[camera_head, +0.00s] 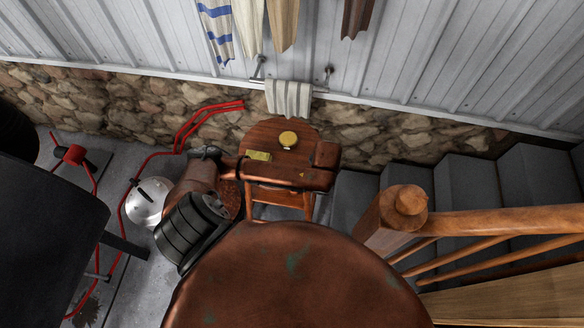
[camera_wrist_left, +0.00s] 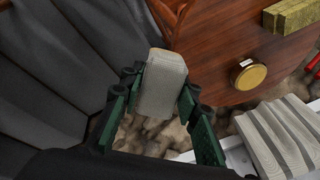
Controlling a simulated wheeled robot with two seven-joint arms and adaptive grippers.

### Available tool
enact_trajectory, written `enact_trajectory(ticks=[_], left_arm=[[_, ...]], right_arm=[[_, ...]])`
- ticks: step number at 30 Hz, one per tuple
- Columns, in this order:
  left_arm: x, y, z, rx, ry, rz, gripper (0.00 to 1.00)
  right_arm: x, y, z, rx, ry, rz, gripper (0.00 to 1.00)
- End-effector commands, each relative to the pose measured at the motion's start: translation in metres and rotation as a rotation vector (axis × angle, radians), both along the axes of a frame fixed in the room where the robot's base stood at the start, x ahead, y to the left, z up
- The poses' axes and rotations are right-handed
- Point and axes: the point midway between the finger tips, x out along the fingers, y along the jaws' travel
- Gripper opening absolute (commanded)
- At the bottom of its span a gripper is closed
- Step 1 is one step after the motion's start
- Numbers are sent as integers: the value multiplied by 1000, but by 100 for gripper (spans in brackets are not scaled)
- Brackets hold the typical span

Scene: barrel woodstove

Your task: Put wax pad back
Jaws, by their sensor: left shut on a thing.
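A pale grey-beige block with rounded edges, which looks like the wax pad (camera_wrist_left: 163,92), is held in the left wrist view. My left gripper (camera_wrist_left: 160,85) is shut on it, with a green-padded finger on each side. The pad appears beside the edge of the wooden stool top (camera_wrist_left: 215,45); its height above it is unclear. My right gripper is not in view.
A striped towel (camera_head: 289,98) hangs on the wall behind. Dark stairs (camera_head: 470,190) and a wooden railing (camera_head: 500,222) stand at the right.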

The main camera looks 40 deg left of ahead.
Motion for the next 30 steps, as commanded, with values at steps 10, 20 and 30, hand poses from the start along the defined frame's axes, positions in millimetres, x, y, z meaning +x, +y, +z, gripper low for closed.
enact_trajectory(ticks=[10,20,30], left_arm=[[-74,24,20,-129,233,-29,10],[-58,60,3,-140,254,-34,10],[-15,115,-45,-141,254,-36,10]], right_arm=[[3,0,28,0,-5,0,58],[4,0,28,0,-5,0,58],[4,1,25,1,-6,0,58]])
